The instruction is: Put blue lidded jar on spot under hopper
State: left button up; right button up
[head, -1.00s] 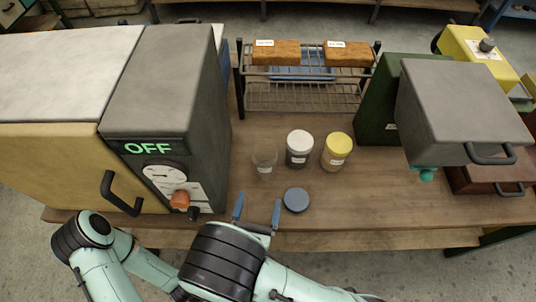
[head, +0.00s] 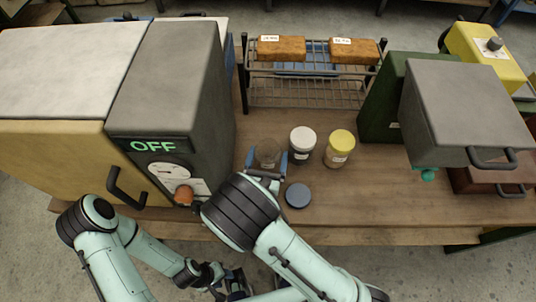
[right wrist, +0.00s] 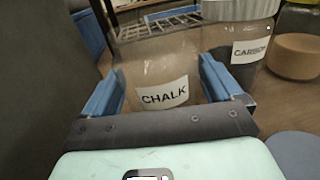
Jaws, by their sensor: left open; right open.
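A clear jar labelled CHALK (head: 268,152) stands upright on the bench, with no lid visible on it; it also shows in the right wrist view (right wrist: 160,70). A flat blue disc like a lid (head: 298,195) lies on the bench in front of it. My right gripper (head: 267,165) is open, its blue fingers on either side of the chalk jar; I cannot tell whether they touch it. My left gripper (head: 236,285) is open, low near the bench front, partly hidden. The grey hopper (head: 455,105) stands at the right with a teal outlet (head: 428,174) beneath; no marked spot shows there.
A white-lidded jar (head: 302,142) labelled CARBON and a yellow-lidded jar (head: 340,147) stand close to the right. A wire rack (head: 305,92) with two orange-brown blocks is behind. A grey machine (head: 175,85) reading OFF is left. Bench between jars and hopper is clear.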

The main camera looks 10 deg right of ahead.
aim_at(268, 146)
jog(key=shift+w+d, duration=0.15)
jog(key=shift+w, duration=0.15)
jog(key=c, duration=1.1)
jog(key=shift+o, duration=0.2)
notch_tip(268, 146, up, 10)
jog(key=shift+r+p, duration=0.1)
jog(key=shift+p, duration=1)
pick_arm(q)
jog(key=r, duration=0.1)
jog(key=w+r, duration=0.1)
jog(key=shift+r, duration=0.3)
